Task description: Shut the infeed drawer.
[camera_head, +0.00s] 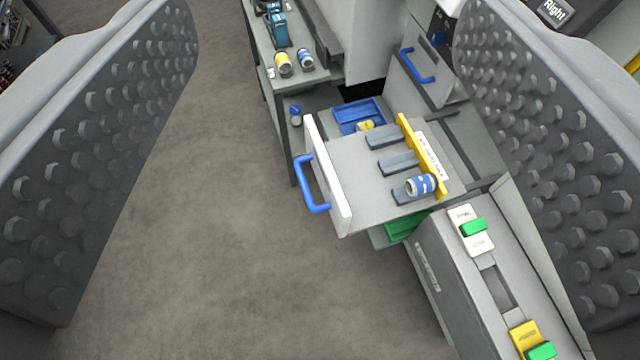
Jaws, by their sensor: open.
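The infeed drawer (355,160) is pulled out from the grey machine, with a white front panel and a blue handle (311,185) facing left. On it lie several dark grey blocks and a blue-and-white can (420,185), beside a yellow strip (422,155). My gripper (325,180) is open, with one studded finger at the left and one at the right of the view. The drawer shows between the fingers, farther off, and neither finger appears to touch it. I cannot tell which drawer is the infeed one from its label, which is too small to read.
A grey bench (285,50) with cans and a teal tool stands behind. Another blue handle (417,65) is on a grey panel behind the drawer. A grey console (437,270) with green switches stands at lower right. The floor (220,220) at left is clear.

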